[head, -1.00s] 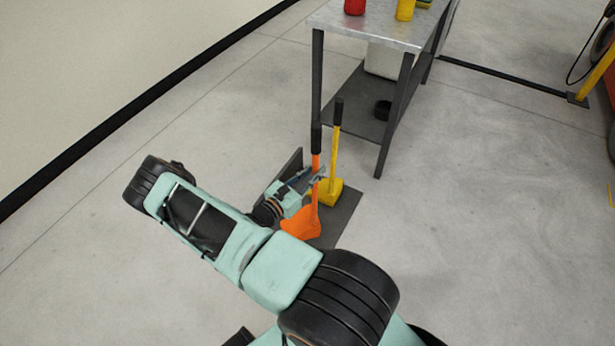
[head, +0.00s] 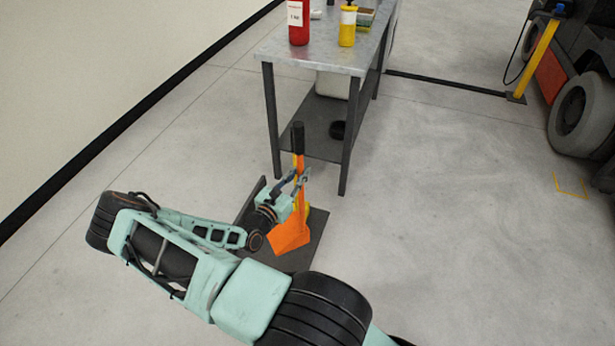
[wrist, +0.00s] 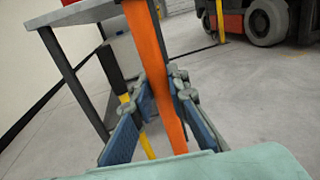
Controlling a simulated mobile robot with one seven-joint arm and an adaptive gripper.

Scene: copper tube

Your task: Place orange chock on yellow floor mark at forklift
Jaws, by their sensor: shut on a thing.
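The orange chock (head: 289,238) has a wedge at its foot and a long upright handle with a black grip. My gripper (head: 299,181) is shut on its orange handle. In the wrist view the orange handle (wrist: 152,70) runs between the blue finger pads of my gripper (wrist: 162,112). I cannot tell if the wedge is lifted clear of the dark plate below. The yellow floor mark (head: 570,186) is a thin angled line on the floor at the far right, in front of the forklift (head: 560,75). It is well apart from the chock.
A metal bench (head: 330,48) with red and yellow bottles stands just behind the chock. A dark plate (head: 310,245) lies under it, with a yellow chock (head: 305,212) mostly hidden behind the orange one. A yellow post (head: 537,60) stands by the forklift. Open floor lies between bench and mark.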

